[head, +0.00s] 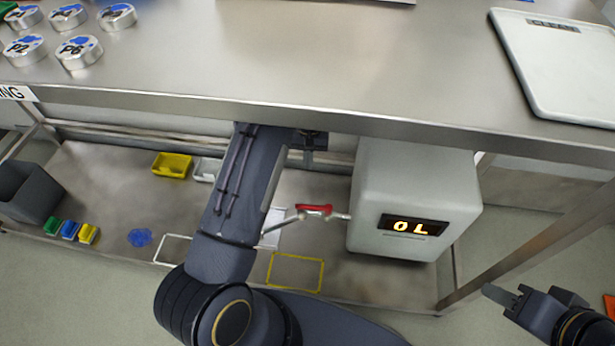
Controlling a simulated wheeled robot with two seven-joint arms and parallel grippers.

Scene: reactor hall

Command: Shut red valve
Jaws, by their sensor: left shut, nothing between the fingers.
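The red valve handle (314,209) sits on a thin metal pipe on the left side of a white box (408,190) on the lower shelf. The handle lies roughly along the pipe. My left arm reaches under the tabletop, left of the valve. My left gripper (308,150) shows only in part below the table edge, above the valve in the picture and apart from it. It is shut and empty. My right gripper (507,298) is at the lower right, in front of the table, far from the valve; its finger gap is unclear.
The box display (410,226) reads "OL". The steel tabletop (330,60) overhangs the shelf (110,185). A table leg (540,240) stands to the right. Yellow tray (172,165), small coloured bins (70,230) and a grey bin (28,192) are left. Labelled discs (78,52) lie on top.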

